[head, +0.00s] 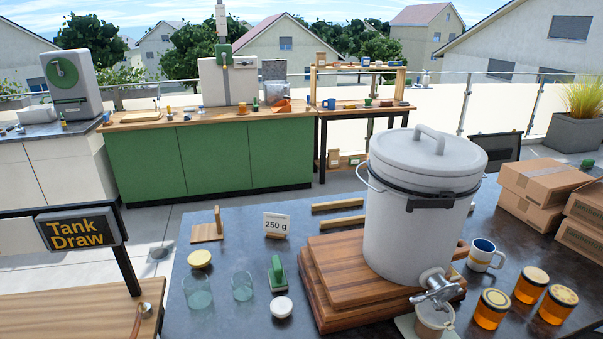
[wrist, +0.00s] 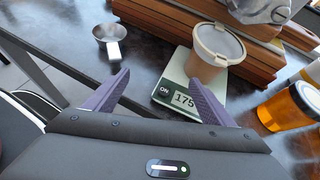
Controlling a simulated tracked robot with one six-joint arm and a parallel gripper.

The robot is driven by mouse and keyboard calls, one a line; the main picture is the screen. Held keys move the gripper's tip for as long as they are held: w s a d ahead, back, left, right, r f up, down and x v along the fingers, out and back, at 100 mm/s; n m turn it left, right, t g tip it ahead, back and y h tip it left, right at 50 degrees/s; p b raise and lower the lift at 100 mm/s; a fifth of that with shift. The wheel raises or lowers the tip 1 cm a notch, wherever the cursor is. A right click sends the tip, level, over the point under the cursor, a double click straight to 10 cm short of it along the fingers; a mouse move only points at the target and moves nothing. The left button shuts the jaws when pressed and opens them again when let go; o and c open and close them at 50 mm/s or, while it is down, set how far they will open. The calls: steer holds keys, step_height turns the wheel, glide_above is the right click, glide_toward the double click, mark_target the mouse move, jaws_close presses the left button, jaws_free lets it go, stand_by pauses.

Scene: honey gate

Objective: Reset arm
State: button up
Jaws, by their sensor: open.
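My gripper (wrist: 157,92) shows at the bottom of the wrist view with its two purple fingers spread apart. Nothing is between them. The right finger overlaps the view of a white scale (wrist: 171,78) whose display reads about 175. A pale, cream-rimmed cup (wrist: 207,72) stands upright on the scale. Whether the finger touches the scale is unclear. In the head view my gripper is not seen. There the cup (head: 432,322) stands under the metal tap (head: 436,284) of a large white lidded tank (head: 415,220).
The tank stands on stacked wooden boards (head: 325,300). Honey jars (head: 530,286), a mug (head: 484,255) and boxes (head: 545,182) lie to the right. Glasses (head: 197,291) and a "250 g" card (head: 277,225) are left. A small metal dish (wrist: 108,33) shows in the wrist view.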

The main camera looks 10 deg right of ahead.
steer(key=s+a+r+n+g, duration=0.2)
steer(key=a+r+n+g, duration=0.25)
steer(key=a+n, duration=0.35)
steer(key=s+a+r+n+g, duration=0.2)
steer(key=a+r+n+g, duration=0.25)
steer(key=n, duration=0.45)
steer(key=w+a+r+n+t+h, duration=0.1)
steer(key=a+r+n+t+h, duration=0.2)
steer(key=a+r+n, duration=1.1)
step_height(320, 180, up, 3)
steer(key=shift+a+f+h, duration=0.1)
steer(key=shift+a+h, duration=0.2)
steer(key=shift+h, duration=0.3)
steer(key=shift+d, duration=0.1)
